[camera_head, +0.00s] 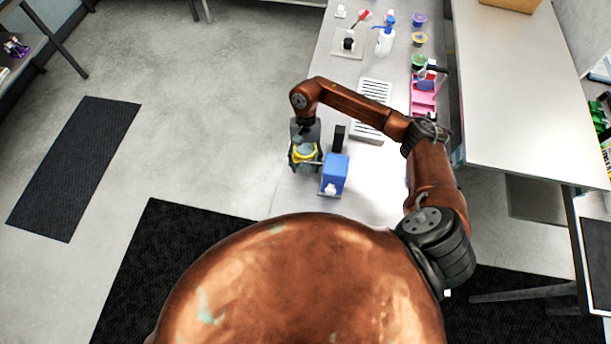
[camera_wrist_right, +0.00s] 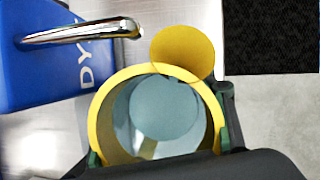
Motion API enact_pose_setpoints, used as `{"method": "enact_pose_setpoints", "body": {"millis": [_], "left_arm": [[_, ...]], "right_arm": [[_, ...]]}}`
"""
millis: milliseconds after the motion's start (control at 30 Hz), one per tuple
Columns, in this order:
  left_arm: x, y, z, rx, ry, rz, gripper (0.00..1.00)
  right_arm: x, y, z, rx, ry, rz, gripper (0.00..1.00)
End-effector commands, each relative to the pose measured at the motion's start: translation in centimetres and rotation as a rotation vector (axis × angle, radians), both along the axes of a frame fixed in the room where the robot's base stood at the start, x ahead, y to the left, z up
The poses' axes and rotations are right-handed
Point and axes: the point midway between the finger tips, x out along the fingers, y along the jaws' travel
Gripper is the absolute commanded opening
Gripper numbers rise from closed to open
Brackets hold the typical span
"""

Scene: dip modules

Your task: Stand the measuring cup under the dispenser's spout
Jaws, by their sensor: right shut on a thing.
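The measuring cup (camera_head: 304,154) has a yellow rim and is in my right gripper (camera_head: 304,160), near the left edge of the table. In the right wrist view I look down into the cup (camera_wrist_right: 104,108), and my right gripper (camera_wrist_right: 160,150) is shut on it with green-tipped fingers on either side. The blue dispenser (camera_head: 336,172) stands just right of the cup; it also shows in the wrist view (camera_wrist_right: 40,65). Its metal spout (camera_wrist_right: 82,34) reaches towards a yellow disc (camera_wrist_right: 182,50). The cup is beside the spout, not under its tip. My left gripper is out of view.
A slotted grey tray (camera_head: 372,103) lies farther back on the table. A dark post (camera_head: 339,138) rises behind the dispenser. Open floor lies left of the table.

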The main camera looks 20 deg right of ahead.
Motion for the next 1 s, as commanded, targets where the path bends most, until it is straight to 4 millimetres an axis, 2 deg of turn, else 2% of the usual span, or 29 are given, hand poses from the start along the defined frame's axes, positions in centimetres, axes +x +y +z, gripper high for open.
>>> {"method": "enact_pose_setpoints", "body": {"millis": [167, 400, 533, 733, 767, 900, 1000], "left_arm": [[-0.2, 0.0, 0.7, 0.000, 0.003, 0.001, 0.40], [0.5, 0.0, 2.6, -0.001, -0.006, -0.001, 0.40], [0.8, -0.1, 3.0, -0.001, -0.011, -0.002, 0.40], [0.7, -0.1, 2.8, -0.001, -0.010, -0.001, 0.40], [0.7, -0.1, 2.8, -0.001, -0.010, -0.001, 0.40], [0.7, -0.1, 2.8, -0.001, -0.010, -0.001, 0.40], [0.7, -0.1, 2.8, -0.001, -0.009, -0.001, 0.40]], "right_arm": [[-1.3, 0.7, 0.1, 0.002, 0.001, 0.001, 0.24], [-4.5, 2.2, -0.1, 0.001, 0.002, -0.002, 0.24], [-4.2, 2.1, -1.3, 0.001, 0.000, -0.003, 0.24], [-4.2, 2.1, -1.6, 0.000, -0.001, 0.000, 0.24], [-4.2, 2.1, -1.6, 0.000, -0.001, 0.000, 0.52], [-4.2, 2.0, -1.6, 0.000, -0.001, 0.000, 0.60], [-4.2, 2.0, -1.6, -0.001, -0.001, -0.001, 0.60]]}}
